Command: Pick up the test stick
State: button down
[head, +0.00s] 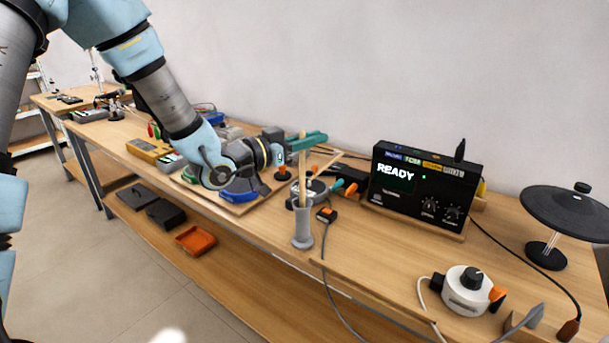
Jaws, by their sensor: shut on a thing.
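A pale wooden stick (302,176), which I take for the test stick, stands nearly upright in a grey tube-shaped holder (302,230) near the front edge of the bench. My gripper (305,143), with teal fingers, reaches in from the left and is shut on the stick near its top. The stick's lower end is hidden inside the holder. The contact between the fingers and the stick is small in the head view.
A black drum module (418,192) reading READY stands behind right. A round black mesh pad (568,208) is at far right. A white round device (466,290) with cables sits front right. An orange-tipped cable plug (326,214) lies close beside the holder.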

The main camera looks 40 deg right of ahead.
jog(key=shift+r, duration=0.15)
notch_tip(320, 180, up, 18)
jog(key=b, duration=0.1)
jog(key=shift+b, duration=0.35)
dwell(0.4)
